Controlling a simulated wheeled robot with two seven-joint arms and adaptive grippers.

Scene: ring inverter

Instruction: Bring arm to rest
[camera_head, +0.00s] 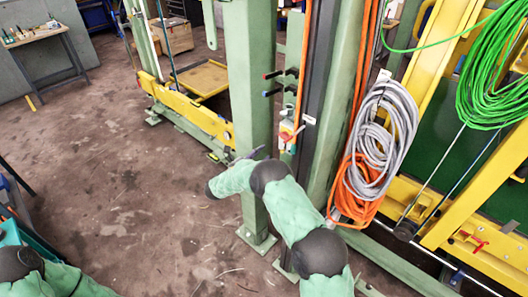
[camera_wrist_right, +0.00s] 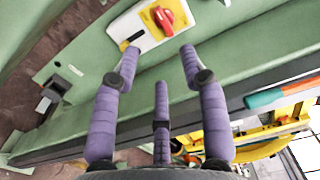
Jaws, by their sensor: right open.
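My right arm (camera_head: 293,210) reaches up from the bottom of the head view, bent, towards the green post. Its gripper (camera_head: 248,156) is near the post, partly hidden by the wrist. In the right wrist view, the purple fingers of my right gripper (camera_wrist_right: 160,62) are spread and empty. A white switch box with a red knob on a yellow plate (camera_wrist_right: 162,17) lies just beyond the fingertips, with a visible gap. The switch (camera_head: 287,134) is on the post in the head view. My left arm (camera_head: 45,275) shows only at the lower left; its gripper is not seen.
Green posts (camera_head: 250,80) stand close to my right arm. Grey (camera_head: 390,125) and orange (camera_head: 352,190) cable coils hang to the right, with a green coil (camera_head: 495,75) beyond. A workbench (camera_head: 40,35) is at the back left. The floor (camera_head: 120,160) at centre left is open.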

